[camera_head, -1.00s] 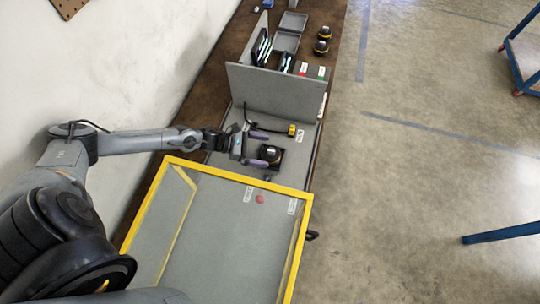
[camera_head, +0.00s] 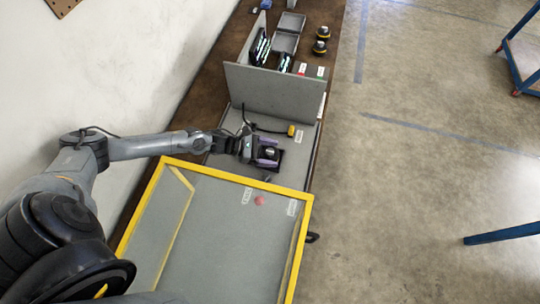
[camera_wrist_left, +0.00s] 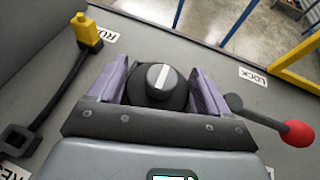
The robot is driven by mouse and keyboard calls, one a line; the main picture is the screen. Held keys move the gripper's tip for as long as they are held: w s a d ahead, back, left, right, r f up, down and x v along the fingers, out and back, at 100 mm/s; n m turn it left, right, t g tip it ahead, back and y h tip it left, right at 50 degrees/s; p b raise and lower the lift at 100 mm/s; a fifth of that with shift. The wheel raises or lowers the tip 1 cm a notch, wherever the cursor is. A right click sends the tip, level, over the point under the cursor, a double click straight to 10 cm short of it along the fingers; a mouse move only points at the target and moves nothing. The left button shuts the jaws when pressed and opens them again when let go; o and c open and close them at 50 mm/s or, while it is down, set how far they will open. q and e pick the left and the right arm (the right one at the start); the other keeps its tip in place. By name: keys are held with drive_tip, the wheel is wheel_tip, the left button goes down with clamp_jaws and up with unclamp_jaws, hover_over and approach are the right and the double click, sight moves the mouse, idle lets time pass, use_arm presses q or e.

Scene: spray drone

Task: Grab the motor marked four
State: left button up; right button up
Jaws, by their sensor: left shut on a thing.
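The fingers also show in the left wrist view (camera_wrist_left: 160,88), where the gripper body hides the motor's near lower part. My right gripper is not in view.
A yellow-framed clear panel (camera_head: 238,179) stands in front. A red-knobbed lever (camera_wrist_left: 298,133) is beside the motor, near a LOCK label. A grey upright divider (camera_head: 275,95) stands behind, with two black-and-yellow motors (camera_head: 320,40) beyond.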

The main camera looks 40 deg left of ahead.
use_arm(q)
drive_tip(key=c, duration=0.4)
drive_tip(key=shift+o, duration=0.2)
drive_tip(key=shift+r, duration=0.2)
